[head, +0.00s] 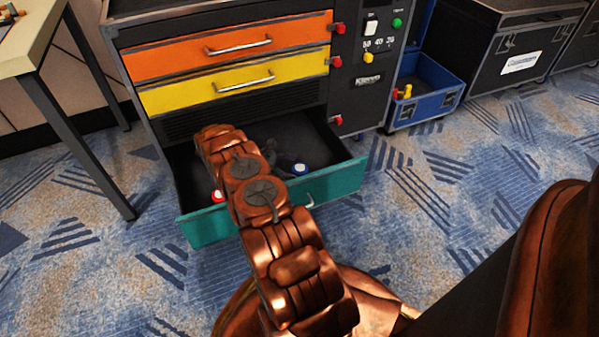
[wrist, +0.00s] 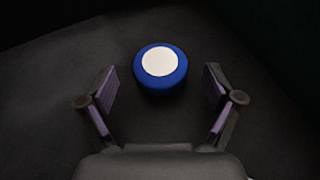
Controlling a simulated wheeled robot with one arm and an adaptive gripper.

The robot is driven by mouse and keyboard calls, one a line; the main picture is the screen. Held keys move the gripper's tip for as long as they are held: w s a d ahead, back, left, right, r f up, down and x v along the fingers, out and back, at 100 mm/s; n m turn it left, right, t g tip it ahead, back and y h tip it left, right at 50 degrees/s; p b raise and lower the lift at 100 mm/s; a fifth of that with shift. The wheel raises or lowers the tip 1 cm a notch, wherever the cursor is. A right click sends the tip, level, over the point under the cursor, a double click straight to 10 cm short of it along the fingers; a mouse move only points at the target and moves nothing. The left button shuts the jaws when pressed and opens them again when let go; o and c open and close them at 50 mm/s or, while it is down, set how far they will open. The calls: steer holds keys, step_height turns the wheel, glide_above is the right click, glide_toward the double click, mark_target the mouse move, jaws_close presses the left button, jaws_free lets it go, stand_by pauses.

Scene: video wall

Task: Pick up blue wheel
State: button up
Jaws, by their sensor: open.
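The blue wheel (wrist: 176,84) is a round blue piece with a white face, lying on the dark floor of the open teal drawer (head: 218,226). In the head view the blue wheel (head: 300,168) shows near the drawer's right side. My gripper (wrist: 160,82) is open in the wrist view, with one finger to the left of the wheel and one to the right. The wheel sits between and slightly beyond the fingertips, and neither finger touches it. In the head view my gripper (head: 278,156) reaches into the drawer, partly hidden by my arm.
A red piece with a white face (head: 217,196) lies at the drawer's left. The orange drawer (head: 180,50) and yellow drawer (head: 190,92) above are shut. A blue bin (head: 425,110) stands to the right, and a table (head: 45,40) stands to the left.

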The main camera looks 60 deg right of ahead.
mark_target(298, 167)
steer(key=b+x, duration=0.2)
steer(key=x, duration=0.2)
steer(key=shift+s+d, duration=0.25)
steer(key=shift+s, duration=0.05)
steer(key=c, duration=1.3)
steer(key=shift+c, duration=0.2)
